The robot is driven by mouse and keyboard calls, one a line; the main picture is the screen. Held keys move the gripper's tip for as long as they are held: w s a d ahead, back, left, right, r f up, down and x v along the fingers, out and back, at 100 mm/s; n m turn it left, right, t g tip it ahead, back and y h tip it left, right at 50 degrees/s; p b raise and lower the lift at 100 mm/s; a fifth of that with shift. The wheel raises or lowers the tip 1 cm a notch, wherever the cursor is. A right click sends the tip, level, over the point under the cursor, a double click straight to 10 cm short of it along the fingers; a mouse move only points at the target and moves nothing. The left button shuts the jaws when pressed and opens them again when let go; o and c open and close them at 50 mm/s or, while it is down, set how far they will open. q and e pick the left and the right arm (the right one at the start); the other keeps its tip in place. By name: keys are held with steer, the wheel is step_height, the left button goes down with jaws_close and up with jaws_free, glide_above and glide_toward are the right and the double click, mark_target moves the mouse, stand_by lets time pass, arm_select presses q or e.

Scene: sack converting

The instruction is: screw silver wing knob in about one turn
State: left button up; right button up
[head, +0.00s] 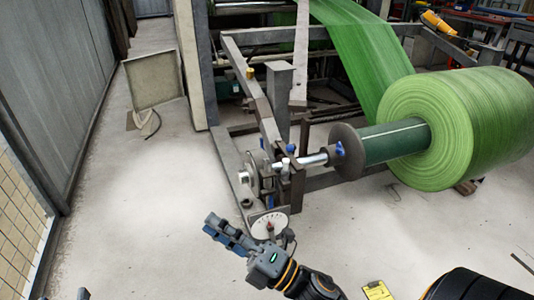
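I cannot make out the silver wing knob for certain among the small metal parts of the roll stand (223,160). A bright silver shaft (310,160) runs from the stand's bearing end to the dark roll core (395,143). My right gripper (216,228) is in front of and below the stand's near end, beside a round white dial (269,224). Its two fingers lie close together in this view and point up and left. I see nothing between them, but their gap is unclear. A small dark piece at the bottom left edge may be my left gripper (83,294).
A big green roll (450,125) sits on the core, with green web (365,50) rising behind it. Blue knobs (341,150) show on the shaft side. A grey panel (153,80) leans at the back left. The floor at left is clear. A yellow card (377,290) lies at the bottom.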

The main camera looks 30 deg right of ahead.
steer(key=w+d+f+n+h+p, duration=0.2)
steer(key=w+d+f+n+h, duration=0.15)
steer(key=d, duration=0.25)
arm_select(q)
steer(key=s+a+f+g+y+p, duration=0.2)
steer(key=s+a+f+g, duration=0.1)
steer(key=s+f+g, duration=0.45)
steer(key=s+a+f+g+y+p, duration=0.2)
steer(key=s+a+f+g+p, duration=0.15)
steer(key=s+f+g, duration=0.45)
arm_select(e)
steer(key=n+g+h, duration=0.1)
steer(key=n+h, duration=0.5)
steer(key=h, duration=0.3)
glide_toward(272, 167)
steer(key=w, duration=0.7)
steer(key=w+p, duration=0.1)
steer(key=w, duration=0.3)
steer(key=shift+d+r, duration=0.15)
steer(key=shift+d, duration=0.15)
steer(key=shift+w, duration=0.7)
arm_select(q)
steer(key=shift+n+t, duration=0.4)
steer(key=shift+t, duration=0.15)
steer(key=x, duration=0.2)
steer(key=s+x, duration=0.1)
steer(key=x, duration=0.1)
steer(key=shift+w+d+f, duration=0.1)
steer(key=shift+f, duration=0.2)
